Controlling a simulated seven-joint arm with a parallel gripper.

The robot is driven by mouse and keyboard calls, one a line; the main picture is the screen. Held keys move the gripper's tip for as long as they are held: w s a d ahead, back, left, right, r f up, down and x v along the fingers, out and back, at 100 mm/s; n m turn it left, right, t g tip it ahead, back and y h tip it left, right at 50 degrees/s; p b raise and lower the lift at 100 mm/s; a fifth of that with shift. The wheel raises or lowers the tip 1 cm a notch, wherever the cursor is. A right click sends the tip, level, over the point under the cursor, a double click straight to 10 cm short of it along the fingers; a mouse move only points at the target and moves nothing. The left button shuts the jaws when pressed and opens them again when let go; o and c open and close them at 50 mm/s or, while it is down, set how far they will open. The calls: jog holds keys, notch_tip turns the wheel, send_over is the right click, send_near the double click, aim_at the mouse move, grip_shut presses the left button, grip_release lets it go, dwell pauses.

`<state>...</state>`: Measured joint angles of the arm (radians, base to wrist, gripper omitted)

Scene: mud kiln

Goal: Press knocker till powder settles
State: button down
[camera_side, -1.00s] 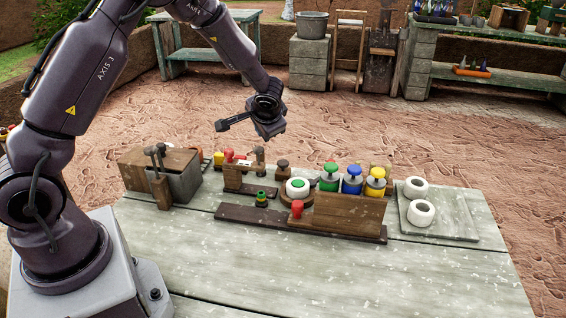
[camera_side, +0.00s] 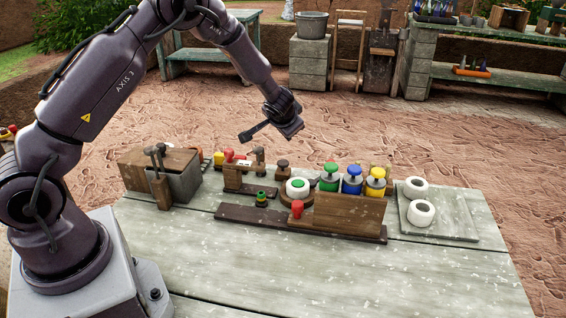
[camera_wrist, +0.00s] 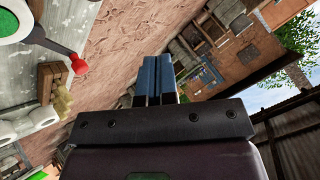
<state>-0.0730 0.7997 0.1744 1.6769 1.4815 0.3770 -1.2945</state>
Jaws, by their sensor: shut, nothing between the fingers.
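A red knob (camera_side: 297,208), which looks like the knocker, stands beside a white cup (camera_side: 297,187) with a green filling on a round wooden base. In the wrist view the red knob (camera_wrist: 78,64) is at the upper left, on a dark lever by the cup's green filling (camera_wrist: 8,25). My gripper (camera_side: 296,131) is above and behind the row of jars, apart from everything. Its two blue-grey fingers (camera_wrist: 154,62) are together and empty in the wrist view. The powder's surface is too small to judge.
White rings lie on a grey board (camera_side: 459,220) at right. A box with upright tools (camera_side: 184,184) stands left. The front of the table is clear.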

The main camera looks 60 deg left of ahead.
aim_at(285, 163)
notch_tip(285, 163, down, 7)
jog(key=shift+f, duration=0.2)
jog(key=shift+f, duration=0.1)
dwell(2.1)
jog(key=shift+f, duration=0.3)
